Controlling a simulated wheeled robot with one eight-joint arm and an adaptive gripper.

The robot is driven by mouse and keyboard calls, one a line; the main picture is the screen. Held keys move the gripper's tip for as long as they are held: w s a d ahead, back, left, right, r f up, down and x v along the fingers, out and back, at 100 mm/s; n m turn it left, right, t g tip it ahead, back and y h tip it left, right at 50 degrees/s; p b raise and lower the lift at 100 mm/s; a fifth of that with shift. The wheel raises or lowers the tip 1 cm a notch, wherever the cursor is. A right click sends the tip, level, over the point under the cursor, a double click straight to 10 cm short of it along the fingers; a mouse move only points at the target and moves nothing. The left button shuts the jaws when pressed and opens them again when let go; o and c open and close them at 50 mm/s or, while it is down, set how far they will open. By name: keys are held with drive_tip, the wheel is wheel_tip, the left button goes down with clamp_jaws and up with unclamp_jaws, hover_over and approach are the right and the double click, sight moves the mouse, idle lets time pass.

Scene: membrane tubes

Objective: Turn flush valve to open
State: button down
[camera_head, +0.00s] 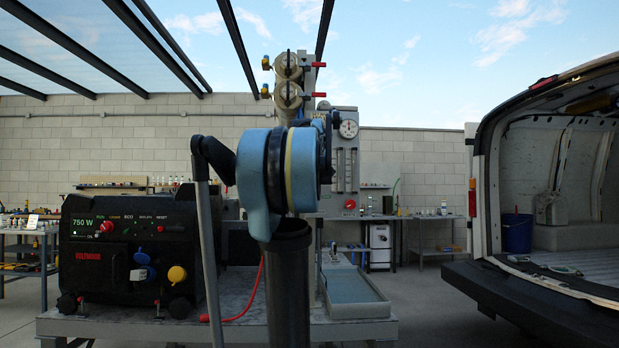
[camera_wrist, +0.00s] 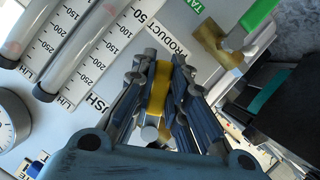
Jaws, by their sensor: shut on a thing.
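My gripper (camera_wrist: 160,84) is shut on a yellow valve handle (camera_wrist: 159,90), which lies between its two dark fingers in the wrist view. The fingers cover much of the handle's sides and the valve body behind it. A partly hidden label ending in "SH" is on the panel just left of the fingers. I take this handle to be the flush valve's. In the head view my own blue arm hides the gripper and the handle.
The grey panel (camera_head: 345,122) carries a gauge (camera_head: 349,129) and flow tubes (camera_wrist: 72,50). A green-handled brass valve (camera_wrist: 222,45) is close on the right in the wrist view. Membrane tubes (camera_head: 287,95) stand above.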

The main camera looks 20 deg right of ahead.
idle(0.4)
drive_tip(key=c, duration=1.6)
unclamp_jaws()
drive_tip(key=shift+a, duration=0.15)
drive_tip(key=shift+o, duration=0.2)
drive_tip(key=v, duration=1.2)
